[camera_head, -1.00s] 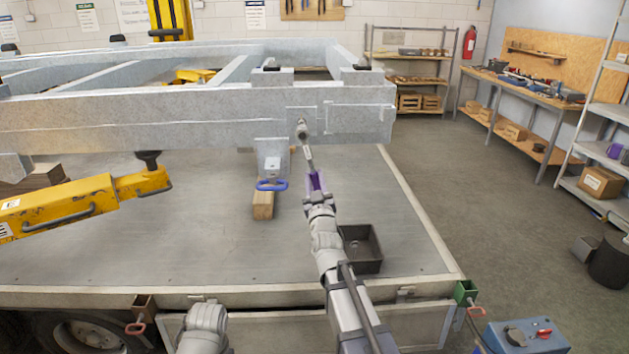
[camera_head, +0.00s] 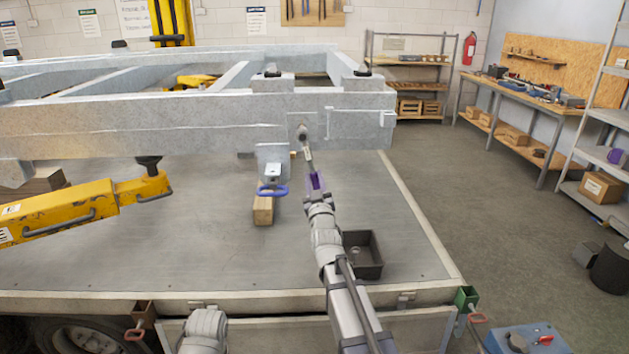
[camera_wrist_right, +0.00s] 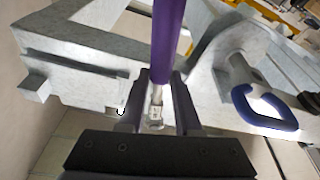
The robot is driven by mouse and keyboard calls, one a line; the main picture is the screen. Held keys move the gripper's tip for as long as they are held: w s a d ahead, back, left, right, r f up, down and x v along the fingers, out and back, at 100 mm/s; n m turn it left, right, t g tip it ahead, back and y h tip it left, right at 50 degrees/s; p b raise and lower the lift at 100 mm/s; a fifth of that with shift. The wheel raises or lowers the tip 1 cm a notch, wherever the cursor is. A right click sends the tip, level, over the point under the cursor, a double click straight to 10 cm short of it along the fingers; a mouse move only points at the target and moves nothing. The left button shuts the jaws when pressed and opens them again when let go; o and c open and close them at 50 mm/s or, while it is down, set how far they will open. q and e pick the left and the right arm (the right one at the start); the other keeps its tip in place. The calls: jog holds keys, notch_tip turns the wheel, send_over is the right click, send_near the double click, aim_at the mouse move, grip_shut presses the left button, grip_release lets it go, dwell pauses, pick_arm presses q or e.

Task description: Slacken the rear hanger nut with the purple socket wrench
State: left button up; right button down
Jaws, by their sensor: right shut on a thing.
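The purple socket wrench (camera_head: 316,181) slants up from my right gripper to the side of the grey trailer frame (camera_head: 210,117). Its metal head (camera_head: 302,132) meets the frame near the rear corner. The rear hanger nut cannot be made out separately; the head seems to cover it. My right gripper (camera_head: 318,198) is shut on the wrench. In the right wrist view, the purple handle (camera_wrist_right: 167,40) and a metal part (camera_wrist_right: 155,103) show between the fingers (camera_wrist_right: 157,110). My left gripper is out of view; only part of my left arm shows at the bottom.
A blue-handled part (camera_head: 272,190) hangs under the frame, left of the wrench, above a wooden block (camera_head: 263,211). A dark open tray (camera_head: 363,268) lies on the deck beside my right arm.

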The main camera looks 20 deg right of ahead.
jog(key=shift+w+d, duration=0.1)
jog(key=shift+w, duration=0.2)
jog(key=shift+w+d, duration=0.15)
jog(key=shift+w, duration=0.45)
jog(key=c, duration=1.2)
grip_release()
jog(key=shift+c, duration=0.2)
grip_shut()
